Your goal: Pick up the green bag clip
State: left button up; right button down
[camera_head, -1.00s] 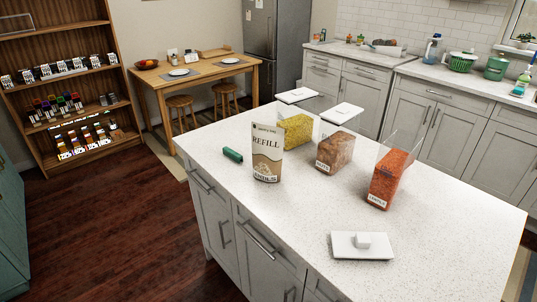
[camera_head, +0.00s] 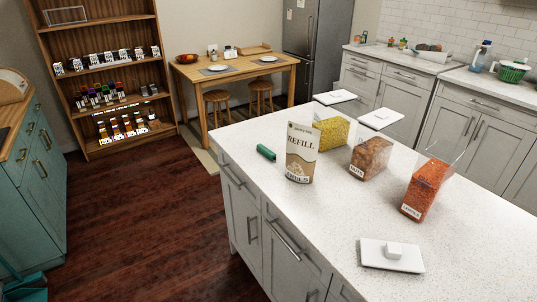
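The green bag clip (camera_head: 266,152) lies on the white speckled island top (camera_head: 290,207), near its left edge. It is left of the upright refill bag (camera_head: 301,153) and apart from it. Neither of my grippers shows in the head view, so their state is hidden.
Clear containers with yellow (camera_head: 333,132), brown (camera_head: 370,158) and orange-red (camera_head: 425,188) contents stand right of the bag. White lids (camera_head: 392,255) lie on the island. A wooden table (camera_head: 236,72) with stools and a shelf (camera_head: 105,80) stand behind. The dark floor (camera_head: 140,215) at left is clear.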

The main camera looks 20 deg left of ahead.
aim_at(270, 154)
jog(key=z, duration=0.3)
jog(key=i+j+z, duration=0.2)
jog(key=j+z, duration=0.2)
jog(key=j, duration=0.35)
jog(key=j+z, duration=0.45)
jog(key=j, duration=0.3)
